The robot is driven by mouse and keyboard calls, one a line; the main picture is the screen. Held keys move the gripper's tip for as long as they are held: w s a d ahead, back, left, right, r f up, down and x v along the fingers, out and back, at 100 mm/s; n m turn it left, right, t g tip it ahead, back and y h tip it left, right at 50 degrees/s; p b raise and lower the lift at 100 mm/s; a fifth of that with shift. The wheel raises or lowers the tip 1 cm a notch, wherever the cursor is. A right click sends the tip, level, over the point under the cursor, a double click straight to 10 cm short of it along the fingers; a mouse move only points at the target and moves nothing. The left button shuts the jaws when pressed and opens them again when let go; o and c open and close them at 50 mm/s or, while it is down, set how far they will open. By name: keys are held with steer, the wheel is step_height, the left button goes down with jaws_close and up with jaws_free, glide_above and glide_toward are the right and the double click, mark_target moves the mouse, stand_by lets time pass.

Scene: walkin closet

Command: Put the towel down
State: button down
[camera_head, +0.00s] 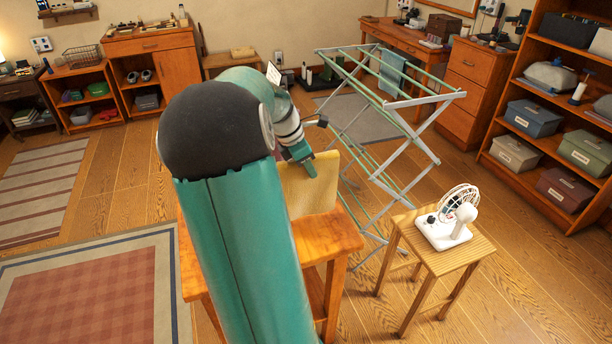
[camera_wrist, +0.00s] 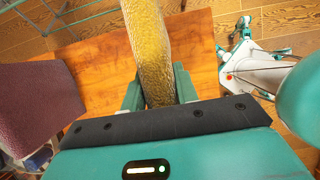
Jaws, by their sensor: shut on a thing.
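The yellow towel (camera_head: 316,188) hangs from my gripper (camera_head: 309,167) over the wooden table (camera_head: 333,240). Its lower edge is at or just above the table top; I cannot tell whether it touches. In the wrist view the towel (camera_wrist: 152,48) is a thick fold squeezed between the two teal fingers of my gripper (camera_wrist: 158,80). The orange table top (camera_wrist: 98,72) shows below and around it. My arm hides the left part of the table and part of the towel in the head view.
A folding drying rack (camera_head: 385,160) with a blue cloth (camera_head: 392,72) stands just behind and right of the table. A small stool (camera_head: 455,248) with a white fan (camera_head: 450,222) is to the right. A maroon object (camera_wrist: 35,105) is at the left in the wrist view. Bare floor lies right.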

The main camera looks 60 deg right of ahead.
steer(key=shift+w+a+f, duration=0.1)
steer(key=shift+a+f, duration=0.05)
steer(key=shift+f, duration=0.7)
steer(key=shift+a+f, duration=0.1)
steer(key=shift+f, duration=0.95)
steer(key=c, duration=1.1)
jaws_free()
steer(key=shift+o, duration=0.2)
steer(key=v, duration=1.2)
steer(key=shift+r, duration=0.15)
